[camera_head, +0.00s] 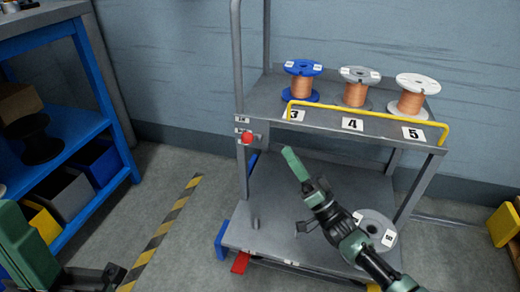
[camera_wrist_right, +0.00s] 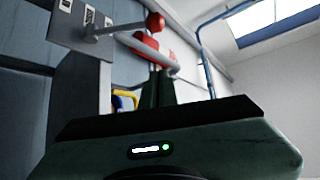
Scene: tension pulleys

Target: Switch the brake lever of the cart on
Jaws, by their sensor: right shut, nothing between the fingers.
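The cart (camera_head: 330,187) is a grey two-shelf trolley. A lever with a red ball knob (camera_head: 246,137) sits on a labelled plate at its left upright. In the right wrist view, the knob (camera_wrist_right: 155,21) ends a grey rod coming from the plate (camera_wrist_right: 78,22). My right gripper (camera_head: 290,152) is shut and empty, right of the knob and apart from it in the head view. Its green fingers (camera_wrist_right: 157,90) point up towards the lever in the wrist view. My left gripper (camera_head: 100,277) is partly visible at the bottom left; its jaws are unclear.
Copper spools (camera_head: 355,88) stand on the upper shelf behind a yellow rail (camera_head: 375,117). A grey spool (camera_head: 374,225) sits on the lower shelf. A red pedal-like piece (camera_head: 240,262) juts from the base. A blue rack (camera_head: 60,130) stands left; striped floor lies between.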

